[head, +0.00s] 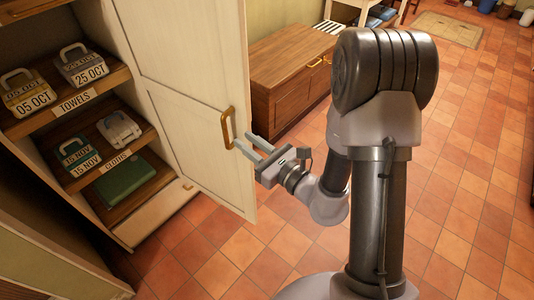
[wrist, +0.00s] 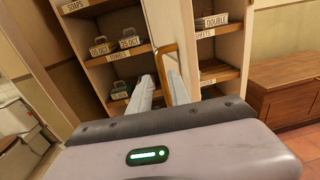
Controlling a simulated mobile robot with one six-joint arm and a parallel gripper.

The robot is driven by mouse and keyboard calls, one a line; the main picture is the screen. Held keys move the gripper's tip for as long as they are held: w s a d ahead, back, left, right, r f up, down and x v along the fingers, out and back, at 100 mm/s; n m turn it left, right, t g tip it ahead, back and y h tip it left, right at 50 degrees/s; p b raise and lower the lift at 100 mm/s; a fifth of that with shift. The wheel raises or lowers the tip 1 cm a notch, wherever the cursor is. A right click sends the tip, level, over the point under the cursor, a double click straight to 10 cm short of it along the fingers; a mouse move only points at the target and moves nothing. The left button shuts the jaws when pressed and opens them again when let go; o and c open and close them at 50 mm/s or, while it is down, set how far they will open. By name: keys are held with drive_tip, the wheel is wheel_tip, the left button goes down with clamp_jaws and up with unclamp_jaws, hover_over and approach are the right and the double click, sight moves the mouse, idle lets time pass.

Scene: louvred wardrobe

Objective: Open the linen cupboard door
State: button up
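The linen cupboard door (head: 185,75) is a tall cream panel standing well open, with the shelves showing to its left. Its brass bar handle (head: 228,128) is near the door's free edge. My gripper (head: 244,142) is open, its two fingers apart and pointing at the handle from the right, with the tips close to it. In the wrist view the handle (wrist: 167,47) rises between and beyond the two fingers (wrist: 163,88), and the door (wrist: 180,20) is seen nearly edge-on. Whether a fingertip touches the handle I cannot tell.
Shelves (head: 105,98) hold dated boxes and a green folded item (head: 125,178). A wooden chest (head: 290,75) stands behind the door, to the right. Tiled floor (head: 460,200) is clear on the right. The wrist view shows more shelves right of the door (wrist: 215,75).

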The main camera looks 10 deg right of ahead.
drive_tip(key=p+v, duration=0.6)
drive_tip(key=v, duration=0.1)
drive_tip(key=shift+s+d, duration=0.25)
drive_tip(key=shift+s, duration=0.05)
